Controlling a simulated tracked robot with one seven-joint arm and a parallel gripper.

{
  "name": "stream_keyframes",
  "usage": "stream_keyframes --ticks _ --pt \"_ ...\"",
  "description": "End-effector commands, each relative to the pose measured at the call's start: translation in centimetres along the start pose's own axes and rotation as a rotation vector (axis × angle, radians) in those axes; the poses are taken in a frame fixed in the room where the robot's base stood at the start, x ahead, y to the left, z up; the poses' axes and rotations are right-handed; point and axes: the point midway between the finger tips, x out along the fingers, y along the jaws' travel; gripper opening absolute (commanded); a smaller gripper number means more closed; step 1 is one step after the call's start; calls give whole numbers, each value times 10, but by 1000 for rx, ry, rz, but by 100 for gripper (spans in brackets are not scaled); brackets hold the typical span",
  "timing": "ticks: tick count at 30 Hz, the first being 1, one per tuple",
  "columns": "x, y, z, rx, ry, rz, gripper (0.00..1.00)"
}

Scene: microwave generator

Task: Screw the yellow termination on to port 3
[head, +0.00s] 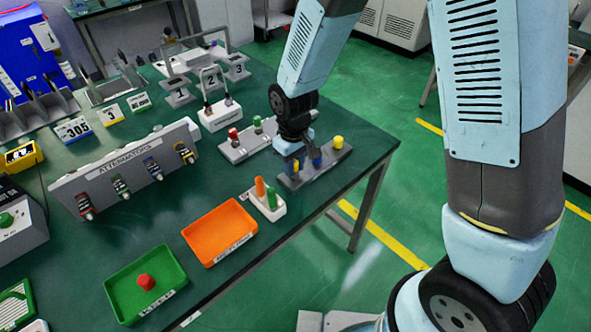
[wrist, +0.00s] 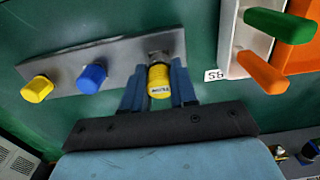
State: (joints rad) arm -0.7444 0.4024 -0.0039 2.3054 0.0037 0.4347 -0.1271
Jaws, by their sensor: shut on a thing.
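In the wrist view, my gripper (wrist: 159,90) has its two blue fingers shut on a yellow termination (wrist: 160,82) with a small label on its side. Its far end meets or nearly meets a metal fitting at the end of a grey bar (wrist: 125,52); I cannot tell whether they are joined. A blue cap (wrist: 91,77) and another yellow cap (wrist: 37,89) are on the same bar. In the head view my gripper (head: 297,166) is low over the grey bar (head: 322,168), beside the blue cap (head: 315,158). Stands numbered 1, 2 and 3 (head: 238,69) are at the back.
A white holder with green and orange handles (head: 267,201) stands close to the grey bar. Orange (head: 240,257) and green (head: 170,294) trays lie nearer the front; the green one holds a red cap. The attenuator rack (head: 127,165) is left. The table's right edge is close.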

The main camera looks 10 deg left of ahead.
Motion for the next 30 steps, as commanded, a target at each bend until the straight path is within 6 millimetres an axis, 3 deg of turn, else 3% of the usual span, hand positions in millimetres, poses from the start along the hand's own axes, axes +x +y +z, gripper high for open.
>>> stream_keyframes --ticks 30 --pt "-33 0 0 1 2 0 0"
